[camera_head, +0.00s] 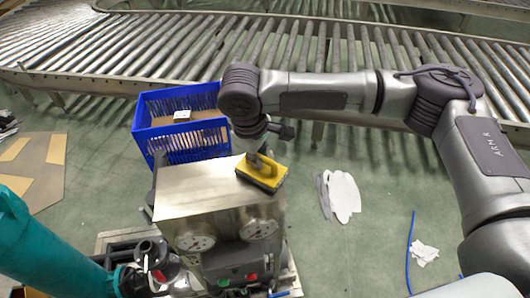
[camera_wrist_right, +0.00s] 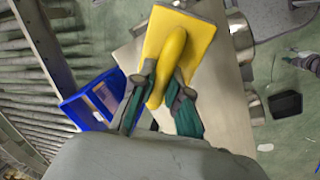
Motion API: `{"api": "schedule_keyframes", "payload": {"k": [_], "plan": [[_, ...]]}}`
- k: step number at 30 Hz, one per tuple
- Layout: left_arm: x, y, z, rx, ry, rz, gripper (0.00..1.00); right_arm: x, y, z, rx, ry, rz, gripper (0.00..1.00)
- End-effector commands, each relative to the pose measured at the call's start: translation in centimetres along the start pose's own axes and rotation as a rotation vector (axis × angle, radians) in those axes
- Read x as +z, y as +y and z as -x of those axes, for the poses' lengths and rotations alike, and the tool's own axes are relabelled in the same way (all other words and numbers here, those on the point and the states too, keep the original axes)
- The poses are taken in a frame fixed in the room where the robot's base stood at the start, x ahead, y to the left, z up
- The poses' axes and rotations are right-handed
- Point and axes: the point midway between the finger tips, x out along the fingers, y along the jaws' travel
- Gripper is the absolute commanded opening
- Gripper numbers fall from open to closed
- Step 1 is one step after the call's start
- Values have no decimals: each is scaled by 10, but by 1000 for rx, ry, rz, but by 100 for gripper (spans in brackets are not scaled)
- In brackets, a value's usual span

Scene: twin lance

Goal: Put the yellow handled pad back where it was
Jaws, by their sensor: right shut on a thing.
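The yellow handled pad (camera_head: 268,178) has a yellow plate with a dark underside. In the head view it appears over the right edge of a metal cabinet's top (camera_head: 195,190), slightly tilted. I cannot tell whether it touches the top. My right gripper (camera_head: 259,152) is above the pad and small in that view. In the right wrist view the right gripper (camera_wrist_right: 160,88) is shut on the pad's yellow handle (camera_wrist_right: 170,58), one finger on each side. The yellow plate (camera_wrist_right: 205,38) lies beyond the fingers.
A blue crate (camera_head: 190,157) with a small white item stands behind the cabinet. Two gauges (camera_head: 195,241) are on the cabinet front. A roller conveyor (camera_head: 180,55) crosses the back. A teal rounded shape (camera_head: 45,255) fills the lower left. White scraps (camera_head: 343,195) lie on the floor.

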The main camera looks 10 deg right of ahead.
Motion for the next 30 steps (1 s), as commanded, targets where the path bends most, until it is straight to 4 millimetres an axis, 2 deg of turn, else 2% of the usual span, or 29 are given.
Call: {"api": "schedule_keyframes", "payload": {"k": [9,10,14,25,30], "plan": [[0,0,2,0,0,0,40,0,-1,-4,0,0,0,0],[0,0,1,0,0,0,40,0,-1,-4,0,0,0,19],[0,0,1,0,0,0,40,0,-1,-4,1,0,0,39],[0,0,-2,0,0,0,40,0,0,0,2,1,0,39],[0,0,-6,0,0,0,40,-1,0,26,1,4,1,39]]}}
